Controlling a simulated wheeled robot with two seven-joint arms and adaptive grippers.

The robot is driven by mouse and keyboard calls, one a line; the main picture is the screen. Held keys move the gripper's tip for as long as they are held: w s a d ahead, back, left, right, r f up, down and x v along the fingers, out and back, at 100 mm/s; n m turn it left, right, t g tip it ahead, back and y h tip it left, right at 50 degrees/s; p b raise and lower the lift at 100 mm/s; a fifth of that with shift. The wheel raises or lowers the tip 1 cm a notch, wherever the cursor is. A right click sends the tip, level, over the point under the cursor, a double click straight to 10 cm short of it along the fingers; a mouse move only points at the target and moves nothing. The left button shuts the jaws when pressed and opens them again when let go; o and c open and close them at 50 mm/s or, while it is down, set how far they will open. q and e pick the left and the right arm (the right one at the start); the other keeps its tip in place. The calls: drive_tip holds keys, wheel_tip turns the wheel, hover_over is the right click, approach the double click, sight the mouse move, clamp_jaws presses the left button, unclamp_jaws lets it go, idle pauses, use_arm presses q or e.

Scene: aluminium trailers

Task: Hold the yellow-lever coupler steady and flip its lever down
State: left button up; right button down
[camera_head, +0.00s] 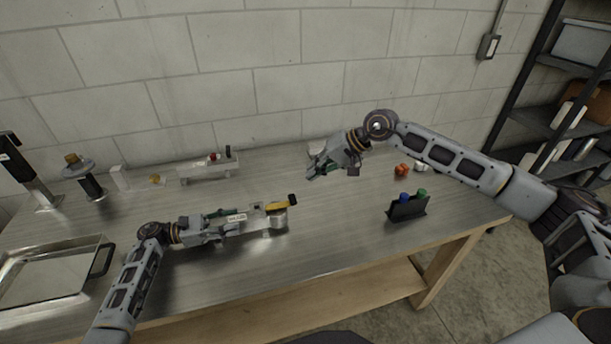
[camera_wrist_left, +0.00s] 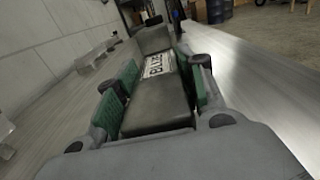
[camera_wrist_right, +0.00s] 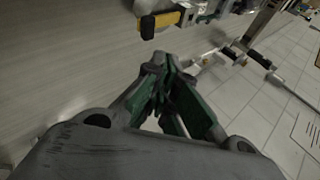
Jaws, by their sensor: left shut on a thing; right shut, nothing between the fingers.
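The yellow-lever coupler (camera_head: 257,216) lies along the table, with a white label on its dark grey body and a silver cylinder at its right end. Its yellow lever (camera_head: 276,207) with a black tip is at that right end, tilted slightly up to the right. My left gripper (camera_head: 228,217) is shut around the coupler's body; the left wrist view shows the dark body (camera_wrist_left: 158,102) between green pads. My right gripper (camera_head: 315,170) is shut and empty, above the table behind and right of the lever. In the right wrist view, the lever (camera_wrist_right: 166,18) is beyond the fingertips (camera_wrist_right: 170,65), apart from them.
Another coupler-like part (camera_head: 208,168) with a red piece stands at the back left. A metal tray (camera_head: 45,268) is at the front left. A black holder (camera_head: 408,209) with blue and green caps and an orange item (camera_head: 401,169) are right. The table's front middle is clear.

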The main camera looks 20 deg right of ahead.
drive_tip(key=shift+v, duration=2)
use_arm(q)
drive_tip(key=o, duration=1.4)
drive_tip(key=shift+c, duration=0.2)
use_arm(e)
drive_tip(key=shift+f, duration=0.1)
use_arm(q)
drive_tip(key=shift+a, duration=3.8)
drive_tip(key=shift+r, duration=0.1)
wheel_tip(320, 180, up, 9)
drive_tip(key=p, duration=0.9)
use_arm(e)
wheel_tip(320, 180, up, 9)
use_arm(q)
drive_tip(key=shift+r+p, duration=0.5)
drive_tip(key=shift+p, duration=0.1)
use_arm(e)
drive_tip(key=shift+r, duration=0.65)
